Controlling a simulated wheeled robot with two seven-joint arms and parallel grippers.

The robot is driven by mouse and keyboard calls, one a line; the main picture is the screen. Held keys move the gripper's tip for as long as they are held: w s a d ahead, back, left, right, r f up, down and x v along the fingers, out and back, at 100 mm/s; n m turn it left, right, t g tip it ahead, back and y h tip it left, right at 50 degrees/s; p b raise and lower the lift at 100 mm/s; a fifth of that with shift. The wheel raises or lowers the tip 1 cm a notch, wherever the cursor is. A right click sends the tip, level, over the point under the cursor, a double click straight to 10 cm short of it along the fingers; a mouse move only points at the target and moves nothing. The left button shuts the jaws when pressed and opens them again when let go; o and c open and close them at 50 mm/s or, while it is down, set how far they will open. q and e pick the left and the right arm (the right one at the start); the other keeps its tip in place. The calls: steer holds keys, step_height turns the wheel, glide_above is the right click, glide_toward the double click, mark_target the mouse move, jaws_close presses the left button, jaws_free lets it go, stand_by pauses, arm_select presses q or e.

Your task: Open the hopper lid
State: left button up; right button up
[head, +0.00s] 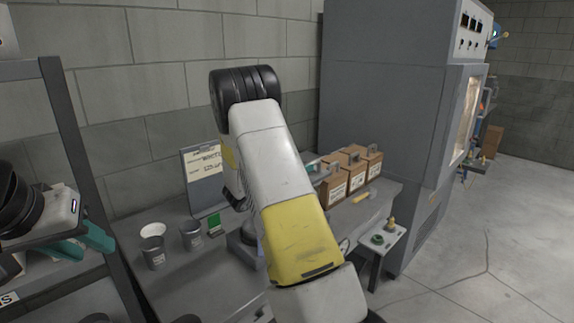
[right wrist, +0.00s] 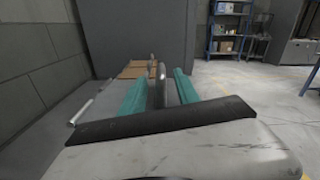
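I cannot clearly make out the hopper or its lid; my right arm covers the middle of the bench in the head view. My right gripper (right wrist: 160,92) shows two teal fingers set apart in the right wrist view. An upright grey handle-like piece (right wrist: 161,84) stands between them, with a visible gap to the right finger. What it belongs to is hidden. In the head view only a bit of teal of this gripper shows behind my forearm. My left gripper (head: 82,243) is at the far left with its teal fingers apart and empty, beside a dark rack post.
Brown labelled boxes (head: 338,186) with grey handles stand on the grey bench (head: 186,270) by a tall grey cabinet (head: 380,110). Cups (head: 153,254), a sign board (head: 204,180) and a green item (head: 214,224) are left of my arm. Floor at right is open.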

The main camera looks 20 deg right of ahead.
steer(key=shift+x, duration=2.15)
jaws_close()
steer(key=shift+s, duration=0.1)
